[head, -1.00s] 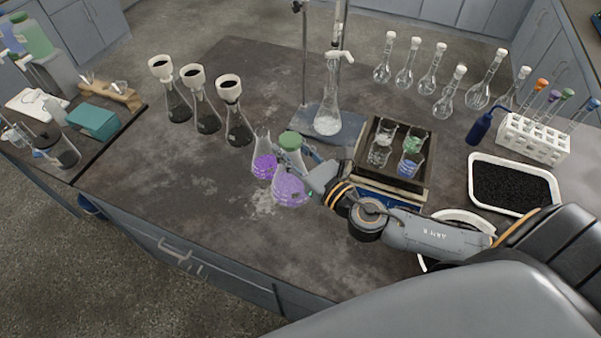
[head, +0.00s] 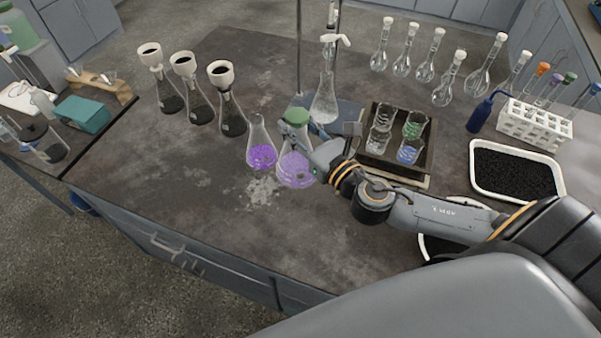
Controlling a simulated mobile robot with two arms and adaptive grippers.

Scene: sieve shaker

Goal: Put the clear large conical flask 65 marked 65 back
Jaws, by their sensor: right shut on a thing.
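A clear conical flask with purple liquid and a green stopper (head: 295,173) stands or hovers at the middle of the bench; I cannot tell whether its base touches. My right gripper (head: 294,138) is shut on this flask near its neck, below the stopper, and hides part of it. A second clear conical flask with purple liquid (head: 262,155) and no stopper stands just to its left. No 65 marking is readable on either flask. My left gripper is not in view.
Several funnel-topped flasks (head: 231,120) stand at the back left. A clamp stand with a clear flask (head: 326,100) is behind my gripper. A dark tray of beakers (head: 427,158) is to the right. The front left of the bench (head: 170,190) is clear.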

